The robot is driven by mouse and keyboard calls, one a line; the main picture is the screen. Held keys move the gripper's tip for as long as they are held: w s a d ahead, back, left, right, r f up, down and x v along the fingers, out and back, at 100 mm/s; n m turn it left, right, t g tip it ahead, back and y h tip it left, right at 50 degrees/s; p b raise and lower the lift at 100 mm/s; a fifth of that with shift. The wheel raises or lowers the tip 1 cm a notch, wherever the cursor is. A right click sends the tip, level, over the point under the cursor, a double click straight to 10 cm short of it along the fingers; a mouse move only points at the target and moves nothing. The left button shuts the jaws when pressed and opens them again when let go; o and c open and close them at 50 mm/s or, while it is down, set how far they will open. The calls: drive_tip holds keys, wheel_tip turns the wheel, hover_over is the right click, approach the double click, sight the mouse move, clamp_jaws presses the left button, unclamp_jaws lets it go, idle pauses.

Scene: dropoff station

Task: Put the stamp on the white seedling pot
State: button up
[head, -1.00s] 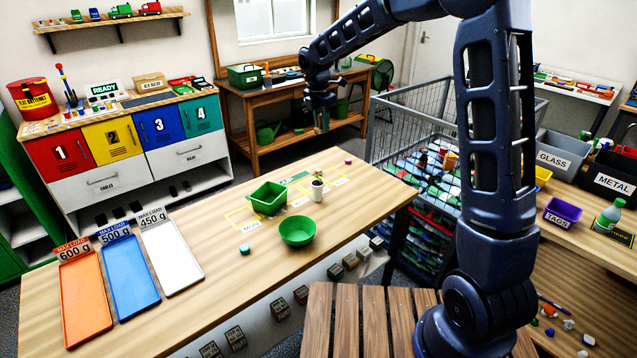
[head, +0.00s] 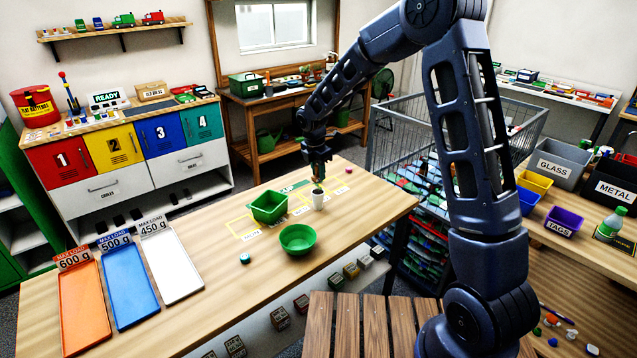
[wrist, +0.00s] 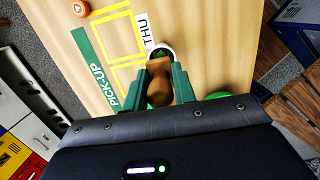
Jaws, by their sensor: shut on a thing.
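The white seedling pot (head: 318,203) stands upright on the wooden table by the yellow taped squares, with dark contents at its top. My gripper (head: 318,181) is right above the pot, pointing down. In the wrist view its green fingers (wrist: 159,84) are shut on the stamp (wrist: 158,93), a brown wooden piece with a rounded shape. The pot's white rim and dark inside (wrist: 162,52) show just beyond the fingertips, partly covered by the stamp. Whether the stamp touches the pot I cannot tell.
A green square tub (head: 269,208) and a green bowl (head: 297,240) stand close to the pot. A small teal round piece (head: 245,258) and a pink-red one (head: 348,170) lie on the table. Orange, blue and white trays (head: 170,272) lie at the left.

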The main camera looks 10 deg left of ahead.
sight(318, 176)
drive_tip(key=shift+f, duration=2.25)
drive_tip(key=shift+f, duration=0.15)
drive_tip(key=o, duration=1)
